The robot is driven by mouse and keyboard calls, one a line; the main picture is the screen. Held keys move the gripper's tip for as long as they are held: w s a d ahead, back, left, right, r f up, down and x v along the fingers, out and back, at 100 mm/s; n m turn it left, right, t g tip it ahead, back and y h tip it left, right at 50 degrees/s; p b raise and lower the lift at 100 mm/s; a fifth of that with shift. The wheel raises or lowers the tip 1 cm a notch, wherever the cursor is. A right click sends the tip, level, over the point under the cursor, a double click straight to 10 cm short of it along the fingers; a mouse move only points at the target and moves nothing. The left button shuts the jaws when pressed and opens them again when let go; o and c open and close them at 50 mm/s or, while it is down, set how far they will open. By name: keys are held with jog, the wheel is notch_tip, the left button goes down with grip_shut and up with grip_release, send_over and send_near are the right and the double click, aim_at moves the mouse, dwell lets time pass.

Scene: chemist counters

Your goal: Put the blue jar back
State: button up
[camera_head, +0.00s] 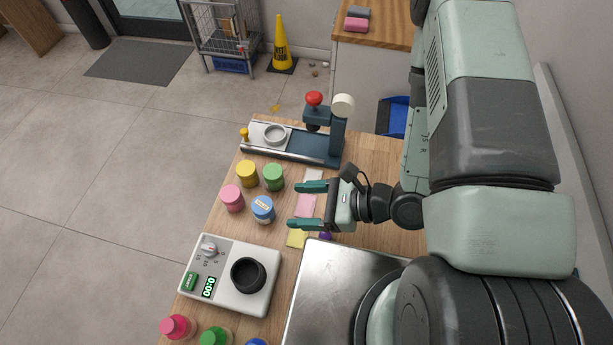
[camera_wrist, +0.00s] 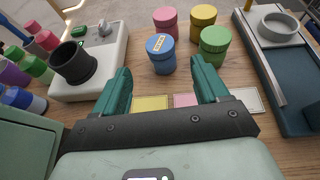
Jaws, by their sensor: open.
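The blue jar (camera_head: 263,209) stands upright on the wooden counter, with a light label band, in a cluster with a pink jar (camera_head: 232,198), a yellow jar (camera_head: 246,173) and a green jar (camera_head: 273,177). In the wrist view the blue jar (camera_wrist: 161,53) stands ahead of my fingertips, nearest of the four. My gripper (camera_head: 300,204) is open and empty to the right of the blue jar in the head view, its fingers pointing at it. It also shows in the wrist view (camera_wrist: 162,80). Pink, yellow and white flat patches (camera_head: 306,204) lie under the gripper.
A white device (camera_head: 222,259) with a black cup (camera_head: 248,274) stands at the lower left. More coloured jars (camera_head: 177,326) stand at the bottom edge. A dark press (camera_head: 322,148) with a red knob and a metal cup (camera_head: 275,134) is at the back. A metal plate (camera_head: 318,279) lies near my base.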

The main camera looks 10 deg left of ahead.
notch_tip(320, 180, up, 18)
jog(key=w+d+n+g+h, duration=0.2)
jog(key=n+g, duration=0.2)
jog(key=n, duration=0.6)
jog(key=s+d+r+n+t+h, duration=0.2)
jog(key=d+r+n+t+h, duration=0.5)
jog(key=d+r, duration=0.9)
notch_tip(320, 180, up, 4)
jog(key=t+h, duration=0.3)
jog(key=h, duration=0.1)
jog(key=shift+s+d+n, duration=0.2)
jog(key=shift+s+n, duration=0.05)
jog(key=shift+n, duration=0.15)
jog(key=shift+r, duration=0.1)
